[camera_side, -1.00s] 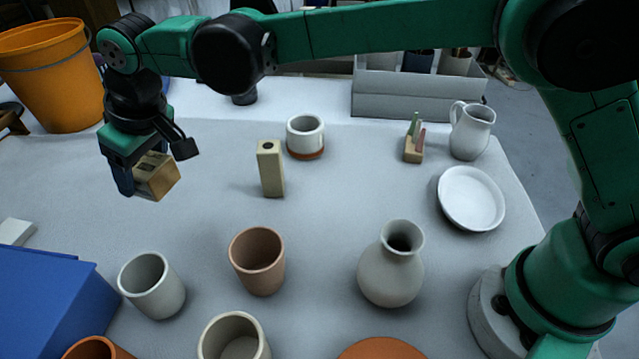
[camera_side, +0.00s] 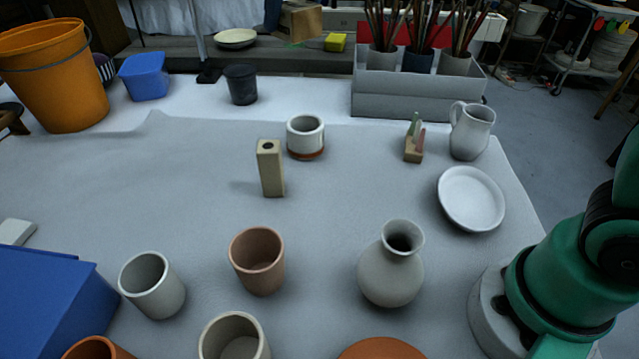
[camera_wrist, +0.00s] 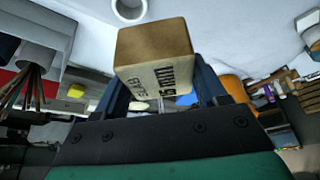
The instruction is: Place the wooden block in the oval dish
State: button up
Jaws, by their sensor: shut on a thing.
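The wooden block (camera_wrist: 158,50) shows in the wrist view, a brown box shape with dark printed letters on its near face. My gripper (camera_wrist: 160,88) is shut on it, with one blue finger at each side. A shallow white dish (camera_side: 471,198), slightly oval in the picture, lies empty at the right of the table. I cannot tell from the wrist view how high the block is above the table.
A white jug (camera_side: 471,131) and a small holder with coloured pieces (camera_side: 414,140) stand behind the dish. A round-bellied vase (camera_side: 391,268) stands in front left. A tall cream block with a hole (camera_side: 270,168), a white cup (camera_side: 305,136) and several pots stand further left.

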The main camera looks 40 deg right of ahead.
jog(key=s+d+m+h, duration=0.1)
jog(key=s+d+m, duration=0.1)
jog(key=s+d, duration=0.3)
jog(key=s+d+m+h, duration=0.15)
jog(key=s+d, duration=0.25)
jog(key=d, duration=0.4)
jog(key=m+g, duration=0.1)
jog(key=m, duration=0.5)
send_over(460, 179)
jog(key=s+a, duration=0.1)
notch_tip(460, 179, down, 2)
jog(key=f, duration=0.1)
jog(key=shift+h, duration=0.45)
jog(key=shift+s+a+f, duration=0.1)
jog(key=shift+s+f, duration=0.05)
jog(key=shift+f, duration=4.75)
jog(key=shift+s+a+f, duration=0.1)
jog(key=shift+f, duration=4.75)
jog(key=shift+f, duration=0.1)
jog(key=o, duration=1.3)
